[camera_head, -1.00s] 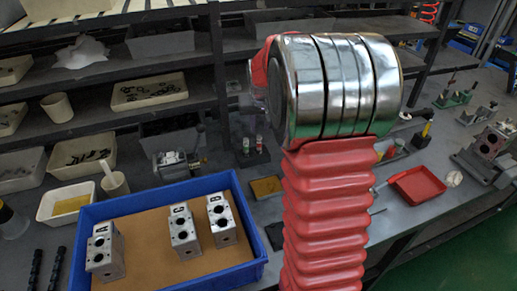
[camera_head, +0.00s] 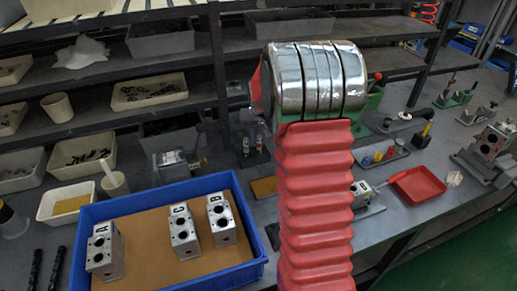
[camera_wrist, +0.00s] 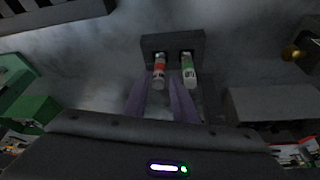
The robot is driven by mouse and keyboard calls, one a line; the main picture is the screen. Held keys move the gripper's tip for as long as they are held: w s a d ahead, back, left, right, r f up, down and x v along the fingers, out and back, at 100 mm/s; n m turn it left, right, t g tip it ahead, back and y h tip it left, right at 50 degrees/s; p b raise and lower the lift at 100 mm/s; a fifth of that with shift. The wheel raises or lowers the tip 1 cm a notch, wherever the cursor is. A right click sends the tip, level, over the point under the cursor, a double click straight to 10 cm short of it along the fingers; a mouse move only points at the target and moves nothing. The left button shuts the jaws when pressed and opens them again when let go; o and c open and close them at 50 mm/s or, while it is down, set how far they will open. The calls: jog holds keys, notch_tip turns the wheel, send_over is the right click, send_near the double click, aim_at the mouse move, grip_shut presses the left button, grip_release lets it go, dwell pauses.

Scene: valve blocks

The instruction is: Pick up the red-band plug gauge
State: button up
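The red-band plug gauge (camera_wrist: 159,70) stands on the left in a dark holder (camera_wrist: 172,42) in the wrist view. A green-band plug gauge (camera_wrist: 188,69) stands close on its right. My gripper (camera_wrist: 162,82) is open, its two purplish fingers pointing toward the holder. The fingertips are around the near end of the red-band gauge, with the right finger close to the gap between the gauges. I cannot tell whether they touch. In the head view both gauges are small, left of my arm, and my fingers cannot be made out.
A blue tray (camera_head: 262,262) with several lettered valve blocks (camera_head: 184,230) stands at front left. A red tray (camera_head: 418,186) lies at right. Green and grey blocks (camera_wrist: 32,110) flank the gripper in the wrist view. Shelves with bins rise behind the bench.

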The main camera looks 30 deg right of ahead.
jog(key=shift+x, duration=2.4)
jog(key=shift+c, duration=0.6)
jog(key=shift+d, duration=0.1)
grip_shut()
jog(key=shift+r, duration=0.1)
notch_tip(320, 180, up, 10)
jog(key=shift+f, duration=0.25)
jog(key=shift+r, duration=0.2)
